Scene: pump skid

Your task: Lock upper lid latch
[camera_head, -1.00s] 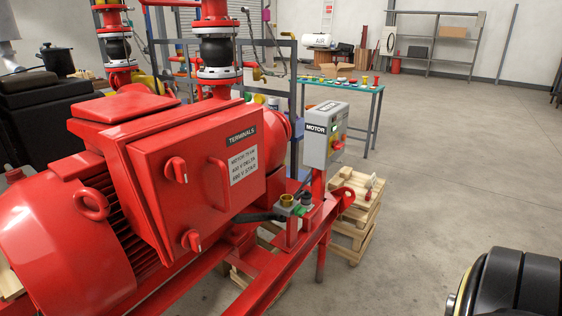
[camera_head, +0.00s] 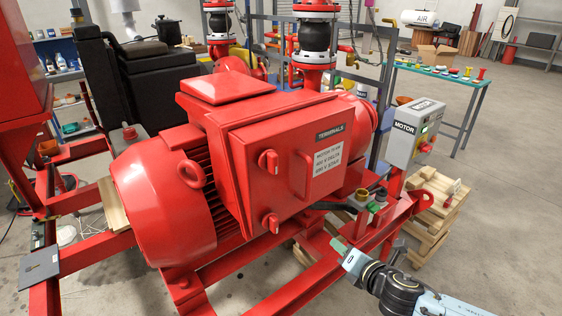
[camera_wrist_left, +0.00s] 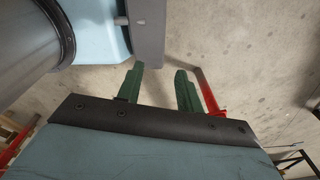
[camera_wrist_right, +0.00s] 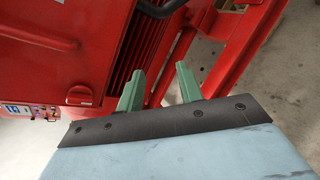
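The upper lid latch (camera_head: 268,161) is a red knob on the left edge of the red terminal box lid (camera_head: 315,190). A second, lower latch (camera_head: 271,223) sits below it on the same edge. My right gripper (camera_head: 340,246) is in front of the skid, low and right of the box, apart from both latches. Its green fingers (camera_wrist_right: 158,88) are open and empty in the right wrist view, where one red latch (camera_wrist_right: 80,95) shows at the left; I cannot tell which. My left gripper (camera_wrist_left: 159,85) is open and empty over the floor, and is outside the head view.
The red motor (camera_head: 160,205) lies left of the box. The grey MOTOR control box (camera_head: 411,133) stands at right, with wooden pallets (camera_head: 432,205) behind the skid rail. A green-topped table (camera_head: 440,73) is farther back.

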